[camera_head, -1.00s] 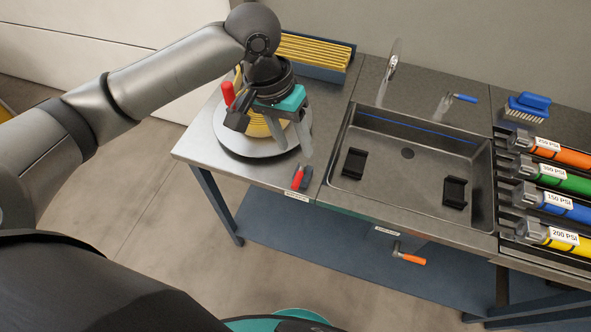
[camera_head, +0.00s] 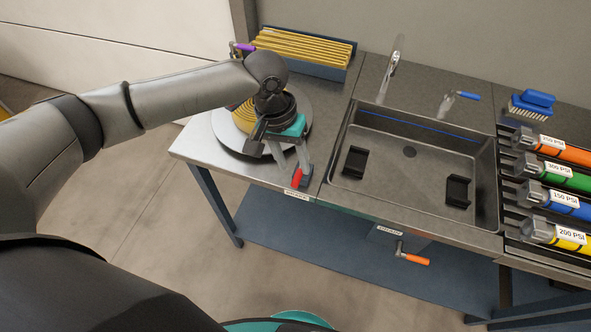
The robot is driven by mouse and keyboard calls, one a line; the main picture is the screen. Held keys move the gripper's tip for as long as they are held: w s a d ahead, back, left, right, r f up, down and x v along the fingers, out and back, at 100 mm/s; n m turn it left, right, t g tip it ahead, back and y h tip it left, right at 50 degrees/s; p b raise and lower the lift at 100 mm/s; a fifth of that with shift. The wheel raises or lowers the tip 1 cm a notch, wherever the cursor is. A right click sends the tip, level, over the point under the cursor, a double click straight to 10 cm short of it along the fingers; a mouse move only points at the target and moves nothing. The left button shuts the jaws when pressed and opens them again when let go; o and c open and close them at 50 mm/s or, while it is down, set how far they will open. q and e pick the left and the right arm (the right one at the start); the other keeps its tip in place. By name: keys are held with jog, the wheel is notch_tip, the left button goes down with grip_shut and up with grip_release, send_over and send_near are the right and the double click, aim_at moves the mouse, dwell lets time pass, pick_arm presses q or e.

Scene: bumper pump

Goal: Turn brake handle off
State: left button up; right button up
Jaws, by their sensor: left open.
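A small red-tipped handle (camera_head: 297,178) sits at the front edge of the metal bench, right of the round turntable (camera_head: 222,128). I take it to be the brake handle. My left gripper (camera_head: 291,162) is open and points down over the turntable's front right side. One fingertip is close to the red handle and overlaps it in the picture. I cannot tell whether they touch. A yellow coiled piece (camera_head: 242,115) on the turntable is partly hidden by my gripper and arm. My right gripper is not in view.
A sink basin (camera_head: 405,210) with two black pads lies to the right. An orange-handled crank (camera_head: 412,259) hangs below the bench front. A tray of yellow rods (camera_head: 305,48), a blue brush (camera_head: 532,103) and coloured PSI-labelled cylinders (camera_head: 567,206) stand farther off.

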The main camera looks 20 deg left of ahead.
aim_at(297, 175)
pick_arm(q)
jog(key=shift+d+f, duration=0.15)
jog(key=shift+f, duration=0.65)
jog(key=shift+d+f, duration=0.15)
jog(key=shift+f, duration=0.6)
grip_shut()
